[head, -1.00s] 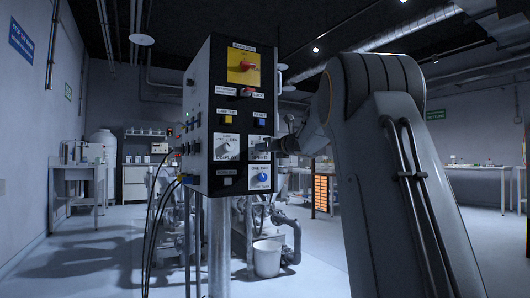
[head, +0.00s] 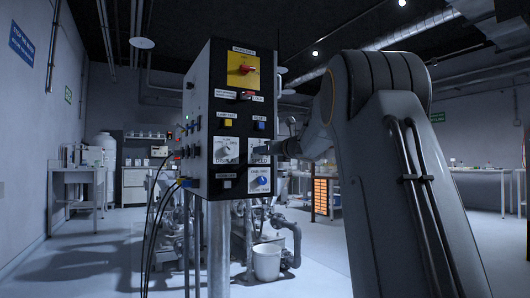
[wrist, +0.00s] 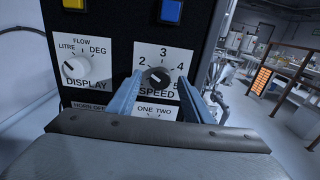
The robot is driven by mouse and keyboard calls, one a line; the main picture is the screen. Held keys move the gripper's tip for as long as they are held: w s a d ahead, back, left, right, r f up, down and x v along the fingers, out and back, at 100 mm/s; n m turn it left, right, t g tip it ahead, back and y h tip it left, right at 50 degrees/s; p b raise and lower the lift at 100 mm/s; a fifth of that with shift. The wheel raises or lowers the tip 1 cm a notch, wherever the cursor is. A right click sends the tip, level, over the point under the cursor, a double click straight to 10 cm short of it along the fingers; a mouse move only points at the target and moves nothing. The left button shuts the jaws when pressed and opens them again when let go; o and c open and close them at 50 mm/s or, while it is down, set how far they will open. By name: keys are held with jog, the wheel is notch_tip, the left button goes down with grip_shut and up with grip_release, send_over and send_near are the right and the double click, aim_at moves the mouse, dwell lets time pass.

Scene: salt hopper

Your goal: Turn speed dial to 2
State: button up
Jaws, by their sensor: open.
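The speed dial (wrist: 156,77) is a dark round knob on a white plate marked SPEED, with 2, 3, 4 and 5 visible around it. The left finger covers the place where 1 might be. A small pale mark shows on the knob, but I cannot tell clearly which number it points at. My gripper (wrist: 160,79) is open, with one blue-grey finger on each side of the knob. Whether the fingers touch it is unclear. In the head view my gripper (head: 275,148) is in front of the speed plate (head: 258,158) and hides the dial.
The white display dial (wrist: 75,68) is left of the speed dial. Yellow (wrist: 74,4) and blue (wrist: 170,11) buttons are above. A blue dial (head: 262,181) sits below. Cables hang from the box's left side. A white bucket (head: 267,262) stands behind the post.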

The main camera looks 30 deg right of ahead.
jog(key=s, duration=0.6)
jog(key=shift+s, duration=0.4)
jog(key=shift+d, duration=0.1)
